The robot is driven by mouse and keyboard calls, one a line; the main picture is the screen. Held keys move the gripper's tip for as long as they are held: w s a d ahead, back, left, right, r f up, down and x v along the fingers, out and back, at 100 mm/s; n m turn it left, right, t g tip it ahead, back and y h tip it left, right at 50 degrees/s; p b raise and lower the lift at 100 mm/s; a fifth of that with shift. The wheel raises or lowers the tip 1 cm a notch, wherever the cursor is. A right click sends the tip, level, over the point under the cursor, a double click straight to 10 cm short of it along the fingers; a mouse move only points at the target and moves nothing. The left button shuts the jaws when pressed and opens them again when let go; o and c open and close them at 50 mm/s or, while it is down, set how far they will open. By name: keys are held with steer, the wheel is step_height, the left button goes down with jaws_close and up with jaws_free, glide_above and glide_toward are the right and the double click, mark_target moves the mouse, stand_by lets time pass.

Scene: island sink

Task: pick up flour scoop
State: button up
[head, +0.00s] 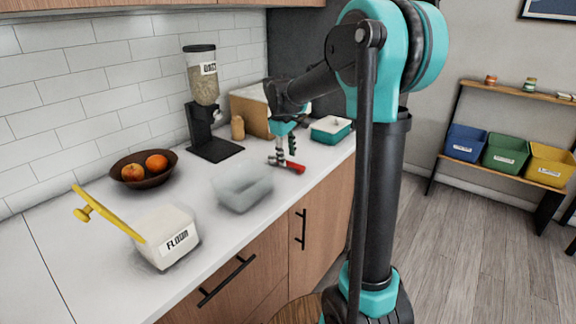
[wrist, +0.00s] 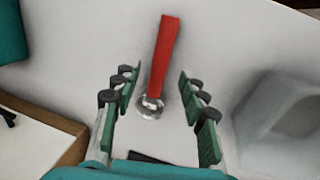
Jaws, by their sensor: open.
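The flour scoop (head: 290,168) lies on the white counter, its red handle showing at my gripper in the head view. In the wrist view the scoop (wrist: 164,52) has a long red handle pointing up the picture and a small clear or shiny round end at the bottom. My gripper (head: 287,158) points down over it, with green and dark fingers. In the wrist view the open gripper (wrist: 160,88) has its fingers to the left and right of the scoop's round end, with gaps on both sides. I cannot tell its exact height above the counter.
A translucent tub (head: 243,187) stands close by, left of the scoop. A white flour bin (head: 166,240) with a raised yellow lid, a fruit bowl (head: 130,172) and a dispenser (head: 203,100) are further left. A teal-sided container (head: 330,130) and wooden box (head: 250,112) stand behind.

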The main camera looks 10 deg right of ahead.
mark_target(289, 162)
steer(key=shift+w+d+f, duration=0.1)
steer(key=shift+d+f, duration=0.05)
steer(key=shift+f, duration=0.6)
steer(key=shift+w+d+f, duration=0.1)
steer(key=shift+d+f, duration=0.05)
steer(key=shift+f, duration=0.6)
jaws_close()
